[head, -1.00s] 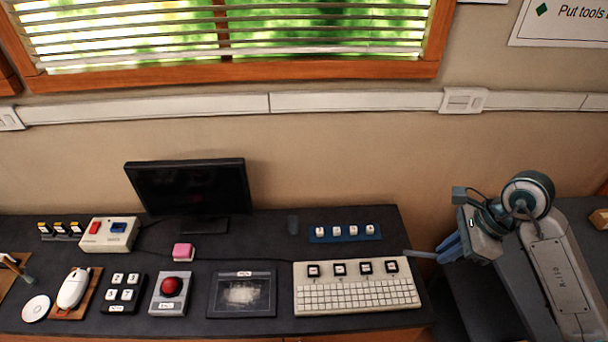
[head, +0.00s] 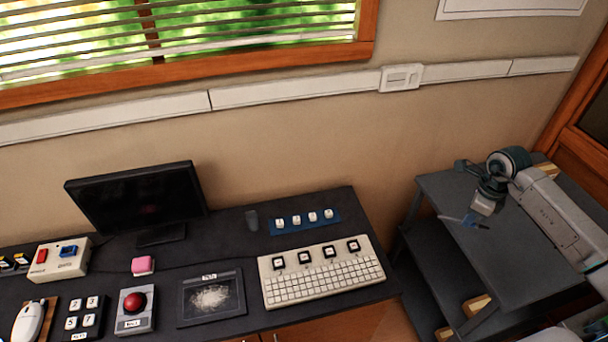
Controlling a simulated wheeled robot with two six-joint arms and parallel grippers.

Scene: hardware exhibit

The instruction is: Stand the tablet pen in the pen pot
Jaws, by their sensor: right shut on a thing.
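My right gripper (head: 470,221) is over the grey side table at the right, shut on a thin grey stick that looks like the tablet pen (head: 448,217). The pen sticks out to the left of the jaws, lying roughly level. My left gripper is not in view.
The dark desk (head: 225,245) holds a monitor (head: 135,196), a keyboard (head: 320,272), a blue key strip (head: 304,221), a drawing tablet (head: 211,297) and a red button box (head: 136,308). A stepped grey table (head: 530,285) stands at the right, across a gap.

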